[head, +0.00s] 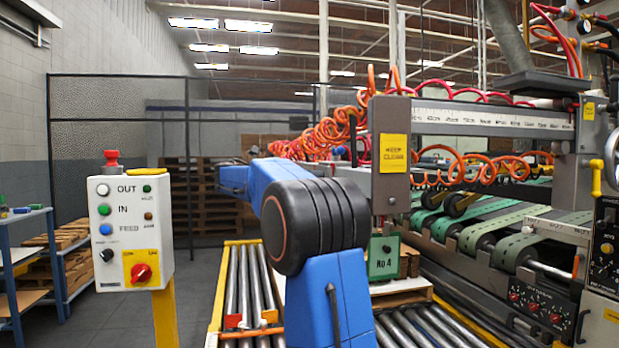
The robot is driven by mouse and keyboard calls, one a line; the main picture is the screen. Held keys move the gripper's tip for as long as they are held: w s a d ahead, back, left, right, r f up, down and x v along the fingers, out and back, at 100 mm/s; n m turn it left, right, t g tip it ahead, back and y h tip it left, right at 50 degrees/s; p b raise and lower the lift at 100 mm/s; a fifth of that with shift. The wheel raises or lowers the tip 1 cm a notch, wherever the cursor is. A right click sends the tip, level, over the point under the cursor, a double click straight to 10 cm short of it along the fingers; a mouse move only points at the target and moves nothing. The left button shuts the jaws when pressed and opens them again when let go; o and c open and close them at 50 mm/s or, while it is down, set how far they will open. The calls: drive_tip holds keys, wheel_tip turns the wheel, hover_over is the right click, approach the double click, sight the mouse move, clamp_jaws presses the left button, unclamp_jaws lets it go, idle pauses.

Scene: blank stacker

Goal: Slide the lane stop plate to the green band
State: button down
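A green plate marked "NO 4" (384,257) hangs upright below a grey bracket with a yellow "KEEP CLEAR" label (394,153), right of my blue arm. It may be the lane stop plate; no label confirms this. A long rail with a printed scale (490,116) runs right from the grey bracket. I cannot make out a distinct green band on it. My arm, blue with a black joint, fills the middle of the view and hides part of the conveyor. My gripper cannot be made out.
A control box (131,228) with buttons and a red knob stands on a yellow post at the left. Roller conveyors (245,285) run below my arm. Orange coiled hoses (320,135) hang behind it. Green belts (490,232) on rollers lie at the right. Floor shows between box and conveyor.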

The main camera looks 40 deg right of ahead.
drive_tip(key=w+d, duration=0.4)
drive_tip(key=w, duration=0.3)
drive_tip(key=shift+d, duration=0.1)
drive_tip(key=c, duration=1.3)
unclamp_jaws()
drive_tip(key=v, duration=1.2)
